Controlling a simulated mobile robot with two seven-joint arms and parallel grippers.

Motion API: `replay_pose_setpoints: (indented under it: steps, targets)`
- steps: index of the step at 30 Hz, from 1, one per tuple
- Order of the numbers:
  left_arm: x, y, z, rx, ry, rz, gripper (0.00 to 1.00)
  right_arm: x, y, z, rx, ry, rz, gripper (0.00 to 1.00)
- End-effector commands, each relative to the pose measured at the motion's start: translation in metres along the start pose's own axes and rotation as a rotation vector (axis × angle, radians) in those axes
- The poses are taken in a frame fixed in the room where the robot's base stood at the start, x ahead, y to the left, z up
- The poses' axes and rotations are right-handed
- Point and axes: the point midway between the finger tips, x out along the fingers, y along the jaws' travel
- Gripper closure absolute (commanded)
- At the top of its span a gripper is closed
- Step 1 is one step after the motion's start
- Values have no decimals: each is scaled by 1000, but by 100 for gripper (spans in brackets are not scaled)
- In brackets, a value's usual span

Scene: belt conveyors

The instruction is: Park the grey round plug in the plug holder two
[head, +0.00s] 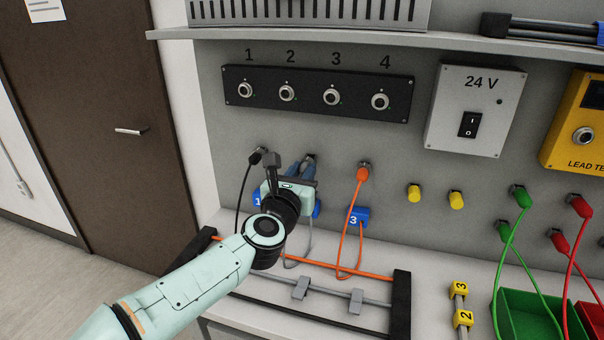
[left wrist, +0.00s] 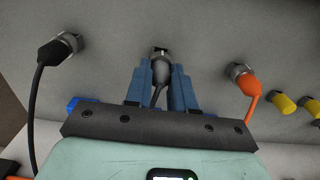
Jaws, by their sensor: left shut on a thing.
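My left gripper (head: 302,172) is at the wall panel, in the middle of the row of plug holders. In the left wrist view its blue fingers (left wrist: 162,80) are shut on the grey round plug (left wrist: 160,70). The plug's tip is at the metal plug holder two (left wrist: 160,50); I cannot tell how deep it sits. The grey cable (head: 306,240) hangs below the gripper. The label of this holder is hidden behind the gripper. My right gripper is in neither view.
A black plug (head: 256,156) sits in the holder to the left, and an orange plug (head: 363,174) in the holder to the right. Their cables hang close by. A numbered socket strip (head: 312,94) is above. A cable rack (head: 402,300) stands below.

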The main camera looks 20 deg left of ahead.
Motion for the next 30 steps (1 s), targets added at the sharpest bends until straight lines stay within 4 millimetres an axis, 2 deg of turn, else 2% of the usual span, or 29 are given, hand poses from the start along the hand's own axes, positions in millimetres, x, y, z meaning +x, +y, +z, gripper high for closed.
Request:
replay_pose_setpoints:
  steps: [30]
  targets:
    - [10, 0, 0, 1, -1, 0, 100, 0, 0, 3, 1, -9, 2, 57]
